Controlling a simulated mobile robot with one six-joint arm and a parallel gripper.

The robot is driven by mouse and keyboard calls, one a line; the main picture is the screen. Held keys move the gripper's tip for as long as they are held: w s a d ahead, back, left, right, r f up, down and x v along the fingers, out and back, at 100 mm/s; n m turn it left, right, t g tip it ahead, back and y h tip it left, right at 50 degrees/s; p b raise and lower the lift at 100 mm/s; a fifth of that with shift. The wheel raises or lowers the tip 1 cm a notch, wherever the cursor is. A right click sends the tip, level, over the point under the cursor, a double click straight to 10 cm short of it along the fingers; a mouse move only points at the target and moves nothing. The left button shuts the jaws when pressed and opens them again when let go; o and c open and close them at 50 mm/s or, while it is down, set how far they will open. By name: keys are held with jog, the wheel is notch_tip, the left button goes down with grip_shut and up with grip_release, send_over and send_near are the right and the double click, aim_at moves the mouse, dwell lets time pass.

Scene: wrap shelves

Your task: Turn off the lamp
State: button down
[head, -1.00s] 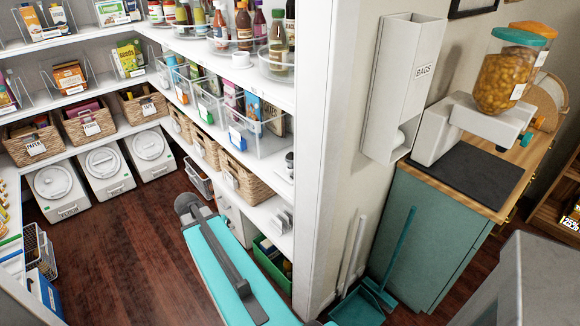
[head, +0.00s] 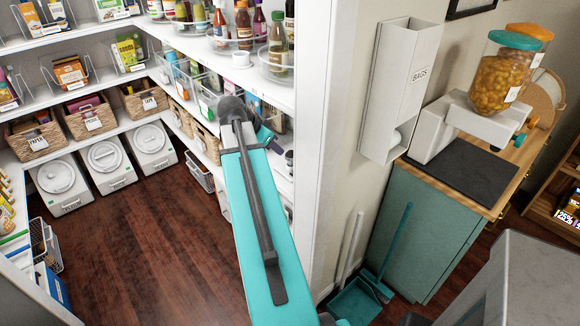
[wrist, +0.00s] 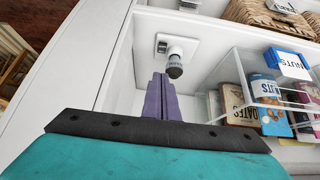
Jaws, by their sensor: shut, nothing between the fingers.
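A white square plate with a short grey, dark-tipped knob or cylinder (wrist: 175,62) is fixed to the white panel in the wrist view. I cannot tell whether it is the lamp or its switch. My gripper (wrist: 160,80) has purple fingers that are together and empty. Their tips point at this fitting and appear just below it; I cannot tell whether they touch. No lit lamp is clearly visible in either view.
A clear bin (wrist: 250,80) with nut and date packs stands right of the fingers. A woven basket (wrist: 270,15) is beyond it. In the head view, bottles crowd the shelf above my arm, and a white doorpost (head: 318,120) stands close on its right.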

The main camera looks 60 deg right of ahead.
dwell(0.4)
jog(key=p, duration=0.3)
send_over(294, 174)
jog(key=a, duration=0.2)
jog(key=shift+w+d+f, duration=0.1)
jog(key=shift+w+f, duration=0.05)
jog(key=shift+f, duration=1.2)
jog(key=shift+w+d+f, duration=0.1)
jog(key=shift+f, duration=1.3)
jog(key=shift+w+f, duration=0.15)
jog(key=shift+f, duration=1.2)
jog(key=shift+w+a+f+p, duration=0.1)
jog(key=shift+a+f+p, duration=0.1)
jog(key=shift+f+p, duration=0.55)
jog(key=shift+w+a+f+p, duration=0.15)
jog(key=shift+f+p, duration=0.1)
jog(key=shift+f, duration=0.9)
jog(key=shift+s, duration=0.1)
jog(key=shift+f, duration=0.1)
